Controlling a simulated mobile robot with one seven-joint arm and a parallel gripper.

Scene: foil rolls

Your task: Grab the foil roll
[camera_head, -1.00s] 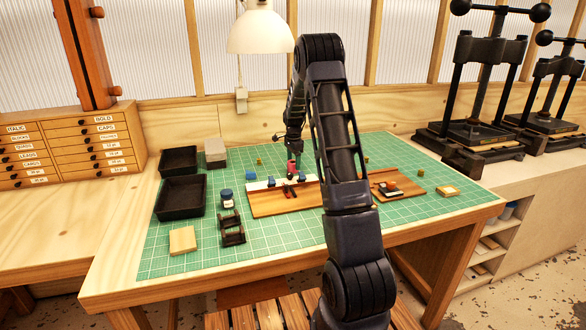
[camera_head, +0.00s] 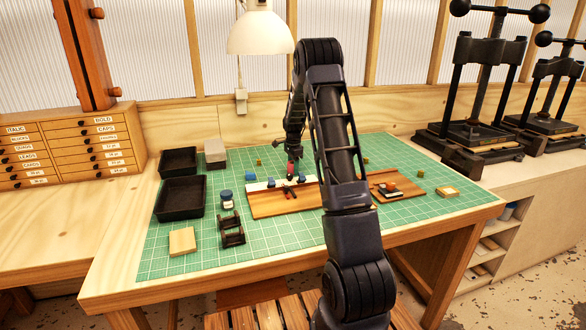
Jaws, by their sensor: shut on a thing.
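My gripper (camera_head: 291,174) points down over the back middle of the green cutting mat. It is shut on a small red piece (camera_head: 291,167), which looks like a foil roll, though it is too small to be sure. The piece is just above the back edge of a wooden board (camera_head: 262,204). Several other small coloured pieces lie around it: a blue one (camera_head: 251,176) to the left, a gold one (camera_head: 259,161) behind, and another gold one (camera_head: 365,160) to the right, past my arm.
Two black trays (camera_head: 181,213) stand at the left of the mat. A blue-capped jar (camera_head: 226,201) and a black rack (camera_head: 231,238) stand at the front left. A second wooden board (camera_head: 409,184) lies right. A lamp (camera_head: 260,34) hangs above the back edge. The front middle mat is clear.

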